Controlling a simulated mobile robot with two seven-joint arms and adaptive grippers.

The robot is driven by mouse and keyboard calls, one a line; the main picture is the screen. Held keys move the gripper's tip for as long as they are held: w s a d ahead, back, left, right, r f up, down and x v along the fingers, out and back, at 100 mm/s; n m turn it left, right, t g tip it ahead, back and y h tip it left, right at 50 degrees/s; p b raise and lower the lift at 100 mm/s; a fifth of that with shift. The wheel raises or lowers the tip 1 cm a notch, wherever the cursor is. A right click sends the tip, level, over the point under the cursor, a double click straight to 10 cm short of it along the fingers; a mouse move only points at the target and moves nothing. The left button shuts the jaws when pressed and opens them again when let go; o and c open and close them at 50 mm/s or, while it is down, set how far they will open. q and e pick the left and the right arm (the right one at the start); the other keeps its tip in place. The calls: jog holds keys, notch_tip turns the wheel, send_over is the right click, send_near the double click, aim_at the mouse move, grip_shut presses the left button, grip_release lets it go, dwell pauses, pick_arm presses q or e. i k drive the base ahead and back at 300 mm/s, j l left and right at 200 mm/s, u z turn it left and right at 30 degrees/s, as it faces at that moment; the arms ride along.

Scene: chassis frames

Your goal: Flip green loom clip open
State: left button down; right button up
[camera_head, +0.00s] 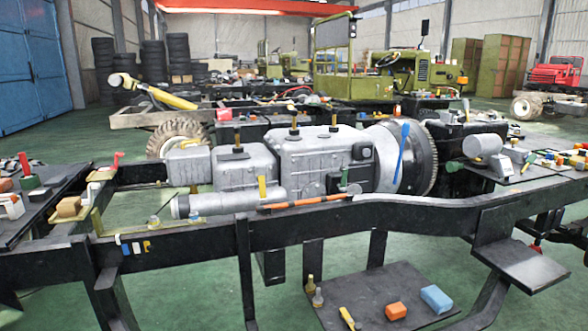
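An orange loom or hose (305,201) runs along the near side of the grey gearbox, above the black chassis rail. A small dark green upright piece (344,177) stands near its right end, beside a grey-green round part (354,188). It may be the green loom clip, but it is too small to tell, and I cannot tell whether it is open or shut. Another green block (30,183) lies on the left bench. Neither of my grippers is in view.
The black chassis rail (400,211) crosses the front. The grey gearbox (318,158) sits behind it, with a blue lever (403,150) at its right. A low black shelf (372,291) holds small blocks. Cluttered benches stand left and right (549,178). Green floor is open at lower left.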

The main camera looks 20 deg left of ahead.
aim_at(343, 168)
jog(key=l+u, duration=0.1)
jog(key=u, duration=0.3)
jog(key=l+u, duration=0.1)
jog(key=u, duration=0.3)
jog(key=l+u, duration=0.1)
jog(key=u, duration=0.3)
jog(key=l+u, duration=0.15)
jog(key=u, duration=0.3)
jog(key=l+u, duration=0.35)
jog(key=k+l+u, duration=0.15)
jog(key=u, duration=0.15)
jog(key=k+l+u, duration=0.15)
jog(key=l+u, duration=0.2)
jog(key=k+l+u, duration=0.55)
jog(key=k+l, duration=0.25)
